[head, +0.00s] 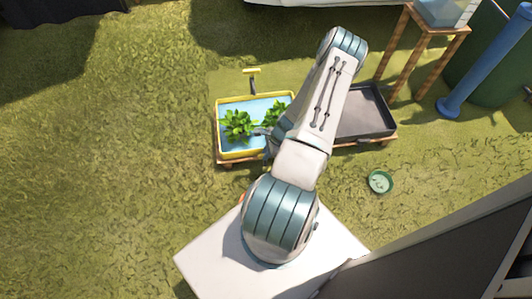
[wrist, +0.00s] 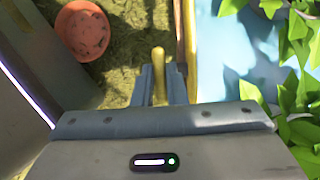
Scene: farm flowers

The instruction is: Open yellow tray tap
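The yellow tray (head: 222,125) stands on a low wooden base, holding blue water and green leafy plants (head: 239,124). A tap with a yellow crossbar (head: 251,72) stands at its back edge. My gripper (wrist: 159,85) is low by the tray's near side; in the head view my arm mostly hides it. In the wrist view a yellow rod-like handle (wrist: 158,62) lies between the two fingers, which are close together and look shut on it. It is just beside the tray's yellow rim (wrist: 190,45). Where the handle joins the tray is hidden.
A dark tray (head: 365,118) is right of the yellow one. A green bowl (head: 380,182) lies on the grass at right. A reddish round object (wrist: 80,30) is on the ground near my gripper. A wooden stand (head: 405,60) and blue pipe (head: 485,62) are at back right. Grass at left is open.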

